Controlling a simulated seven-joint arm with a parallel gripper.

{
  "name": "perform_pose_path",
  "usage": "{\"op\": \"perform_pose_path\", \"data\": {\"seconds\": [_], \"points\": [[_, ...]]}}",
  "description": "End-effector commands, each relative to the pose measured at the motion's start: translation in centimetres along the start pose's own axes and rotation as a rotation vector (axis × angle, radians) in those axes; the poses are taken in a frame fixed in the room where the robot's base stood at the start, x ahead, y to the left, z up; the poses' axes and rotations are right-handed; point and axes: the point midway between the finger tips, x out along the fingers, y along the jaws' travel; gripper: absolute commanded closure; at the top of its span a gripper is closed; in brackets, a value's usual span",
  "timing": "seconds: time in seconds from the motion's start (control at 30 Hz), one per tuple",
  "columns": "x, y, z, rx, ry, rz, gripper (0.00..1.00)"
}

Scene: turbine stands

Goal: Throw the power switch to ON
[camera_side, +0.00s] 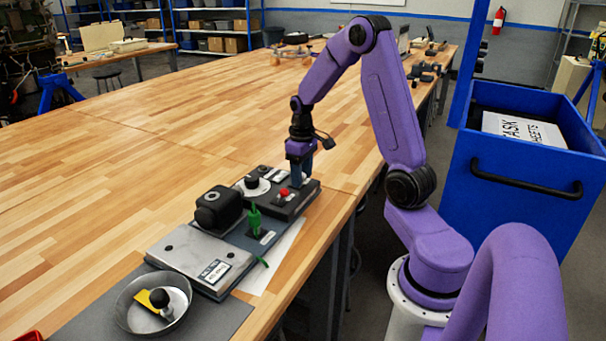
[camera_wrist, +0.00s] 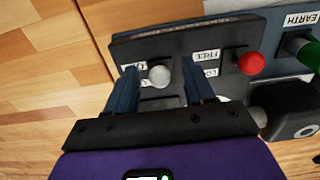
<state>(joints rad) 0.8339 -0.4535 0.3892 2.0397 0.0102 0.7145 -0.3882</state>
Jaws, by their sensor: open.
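A dark control box (camera_side: 290,203) sits near the table's right edge, and it also shows in the wrist view (camera_wrist: 230,85). In the wrist view a pale grey ball knob (camera_wrist: 159,77) stands on it, beside a small upside-down white label (camera_wrist: 133,68) that is hard to read; I take it to be the power switch. My gripper (camera_wrist: 160,75) is open over the box, one blue finger on each side of the knob, with gaps visible. I cannot tell whether the fingers touch it. In the side view my gripper (camera_side: 301,180) hides the knob.
A red knob (camera_wrist: 252,63) by a FREE label stands right of the fingers. A green plug (camera_side: 254,220) by an EARTH label, a black block (camera_side: 218,208), a grey plate (camera_side: 187,258) and a round metal dish (camera_side: 130,313) stand nearby. The table's left is clear.

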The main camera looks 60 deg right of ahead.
Motion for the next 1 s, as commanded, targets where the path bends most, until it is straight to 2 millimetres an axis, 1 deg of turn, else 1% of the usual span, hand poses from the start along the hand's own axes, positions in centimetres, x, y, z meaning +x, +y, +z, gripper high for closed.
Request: {"op": "perform_pose_path", "data": {"seconds": [0.73,0.77,0.8,0.87,1.0], "points": [[-0.01,-0.02,0.01,0.001,-0.001,0.0,0.47],[-0.01,-0.02,0.02,0.0,-0.001,0.0,0.57],[-0.01,-0.02,0.02,0.0,-0.001,0.0,0.7],[-0.01,-0.02,0.02,0.0,-0.001,0.0,0.89],[-0.02,-0.02,0.01,0.0,-0.001,0.0,0.89]]}}
